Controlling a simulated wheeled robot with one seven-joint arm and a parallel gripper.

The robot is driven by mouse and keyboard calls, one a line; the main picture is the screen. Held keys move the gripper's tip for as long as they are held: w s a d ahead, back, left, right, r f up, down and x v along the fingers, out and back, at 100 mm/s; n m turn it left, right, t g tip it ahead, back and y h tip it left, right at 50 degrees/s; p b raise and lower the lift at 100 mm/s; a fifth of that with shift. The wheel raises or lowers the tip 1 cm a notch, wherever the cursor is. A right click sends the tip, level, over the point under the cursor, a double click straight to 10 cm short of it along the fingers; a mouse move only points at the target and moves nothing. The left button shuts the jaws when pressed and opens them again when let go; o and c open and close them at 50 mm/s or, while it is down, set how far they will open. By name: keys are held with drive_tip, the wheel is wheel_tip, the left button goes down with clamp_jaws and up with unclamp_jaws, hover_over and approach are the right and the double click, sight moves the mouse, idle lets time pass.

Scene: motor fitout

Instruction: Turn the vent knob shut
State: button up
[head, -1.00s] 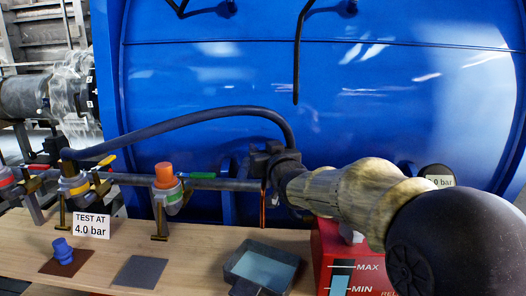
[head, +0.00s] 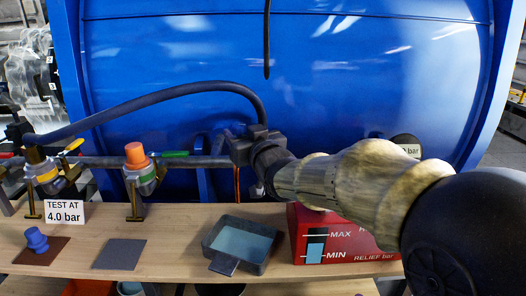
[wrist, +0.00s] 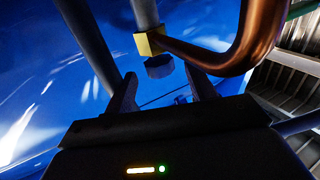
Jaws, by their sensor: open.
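A small dark blue-grey faceted knob (wrist: 158,67), seemingly the vent knob, hangs below a brass block (wrist: 149,42) on a grey pipe in the wrist view. My gripper (wrist: 160,76) is open, with one finger on each side of the knob. I cannot tell whether either finger touches it. In the head view my gripper (head: 250,148) is at the end of the grey pipe, in front of the blue tank (head: 340,75). The knob cannot be made out there.
A thick copper pipe (wrist: 250,40) bends close by my right finger. On the wooden bench (head: 160,235) are a tray of blue liquid (head: 266,262), a red box (head: 303,247) marked MAX and MIN, a blue cap (head: 36,239) and a grey mat (head: 119,254). An orange-capped valve (head: 136,155) stands left.

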drive_tip(key=p+v, duration=0.1)
drive_tip(key=v, duration=1)
drive_tip(key=shift+s+d, duration=0.1)
drive_tip(key=shift+d, duration=0.05)
